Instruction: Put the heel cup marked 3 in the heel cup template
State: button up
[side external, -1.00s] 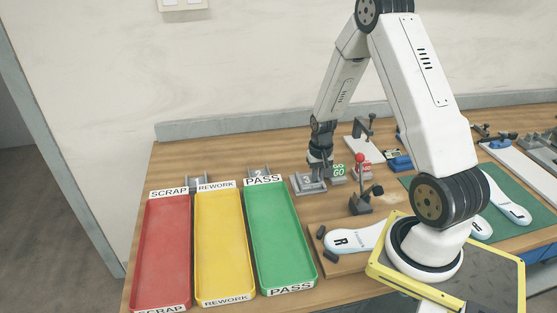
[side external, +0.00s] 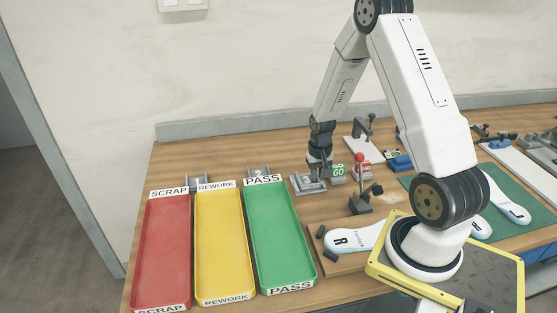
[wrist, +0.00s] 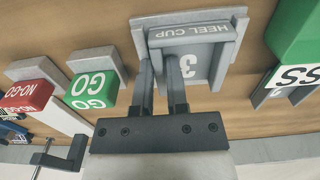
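The grey heel cup marked 3 (wrist: 188,66) sits in a grey stepped block lettered HEEL CUP (wrist: 222,17) at the top of the wrist view. The grey assembly also shows on the table in the side view (side external: 304,187). I cannot tell whether that block is the template. My gripper (wrist: 159,68) points down at the left edge of the cup, its tips close to or touching it; it also shows in the side view (side external: 317,176). The two fingers are apart with a narrow gap. Whether a cup wall is pinched between the tips is hidden.
Green GO (wrist: 92,90) and red NO-GO (wrist: 26,95) blocks stand close by. Red scrap (side external: 165,245), yellow rework (side external: 222,245) and green pass (side external: 280,240) trays lie left. Grey pieces marked 1 (side external: 197,183) and 2 (side external: 260,173) stand behind them. A red-knobbed fixture (side external: 361,190) stands right.

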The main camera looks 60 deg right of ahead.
aim_at(318, 177)
jog(key=shift+s+d+f, duration=0.1)
jog(key=shift+s+f, duration=0.15)
jog(key=shift+f, duration=0.15)
jog(key=shift+w+d+r, duration=0.1)
jog(key=shift+r, duration=0.6)
notch_tip(318, 177, up, 12)
jog(key=shift+f, duration=0.15)
dwell(0.4)
jog(key=s+a+n+t, duration=0.2)
jog(key=a+n, duration=0.7)
jog(key=a, duration=1.4)
jog(key=shift+s+r+t, duration=0.3)
jog(key=shift+s+r, duration=0.1)
jog(key=shift+s, duration=0.3)
